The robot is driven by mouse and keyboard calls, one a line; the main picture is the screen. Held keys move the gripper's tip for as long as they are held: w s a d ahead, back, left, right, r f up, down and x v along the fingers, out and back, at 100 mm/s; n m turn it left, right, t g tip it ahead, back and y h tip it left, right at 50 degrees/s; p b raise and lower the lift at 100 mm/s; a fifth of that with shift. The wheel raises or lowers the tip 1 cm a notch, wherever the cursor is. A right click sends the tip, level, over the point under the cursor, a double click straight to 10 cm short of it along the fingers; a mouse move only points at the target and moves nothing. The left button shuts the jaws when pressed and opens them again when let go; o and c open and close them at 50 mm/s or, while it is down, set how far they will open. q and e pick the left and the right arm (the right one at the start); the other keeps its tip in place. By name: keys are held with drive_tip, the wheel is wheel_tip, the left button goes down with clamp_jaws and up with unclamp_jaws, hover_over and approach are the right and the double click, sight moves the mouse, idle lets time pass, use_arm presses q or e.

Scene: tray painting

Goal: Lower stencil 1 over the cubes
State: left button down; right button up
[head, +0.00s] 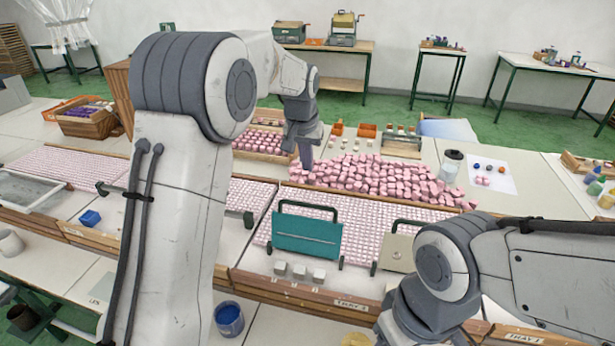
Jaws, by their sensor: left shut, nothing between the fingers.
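I cannot read which plate is stencil 1. My left gripper (306,160) is shut and empty, pointing down near the left end of the pink cube heap (385,178), behind the teal plate and apart from both plates. My right arm comes in at the lower right; its gripper fingers do not show.
Several pale cubes (298,271) sit on the tray's front strip. Another tray of pink cubes (70,165) lies to the left, partly behind my left arm. A blue cup (229,318) stands in front.

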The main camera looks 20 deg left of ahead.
use_arm(q)
wheel_tip(320, 180, down, 9)
drive_tip(key=s+p, duration=0.1)
drive_tip(key=p, duration=0.2)
drive_tip(key=shift+s+p, duration=0.15)
drive_tip(key=shift+p, duration=0.2)
drive_tip(key=shift+f, duration=0.1)
